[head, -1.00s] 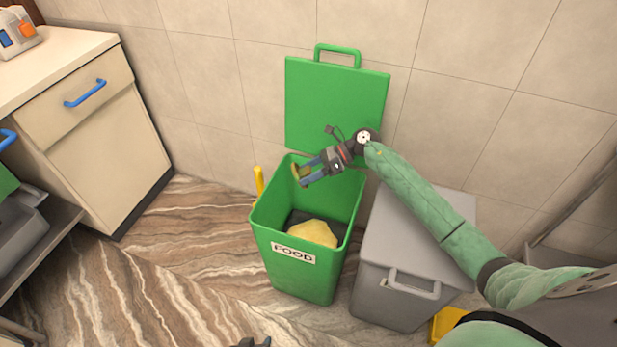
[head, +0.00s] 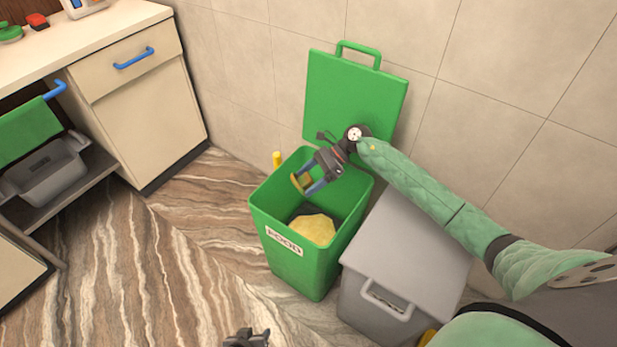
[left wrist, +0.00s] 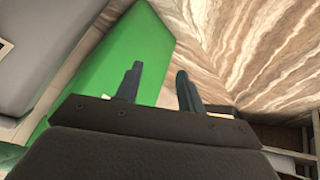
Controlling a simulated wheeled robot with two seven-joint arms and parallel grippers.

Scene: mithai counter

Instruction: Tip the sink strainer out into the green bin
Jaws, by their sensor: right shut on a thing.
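The green bin (head: 325,262), labelled FOOD, stands open on the floor with its lid (head: 352,105) raised against the wall. A pale yellow heap (head: 312,229) lies inside on a dark bottom. My right gripper (head: 308,183) is over the bin's mouth, its blue fingers shut on a small yellowish thing (head: 298,183), which looks like the sink strainer, tipped on its side. The fingers partly hide it, and I cannot tell whether anything is in it. My left gripper (head: 247,338) is low at the front, apart from the bin; in the left wrist view its fingers (left wrist: 159,72) are apart and empty.
A grey lidded bin (head: 408,255) stands right beside the green one, under my right arm. A cabinet with a drawer (head: 135,75) and a shelf with a grey tub (head: 50,175) are at the left. The marbled floor (head: 150,270) between is clear.

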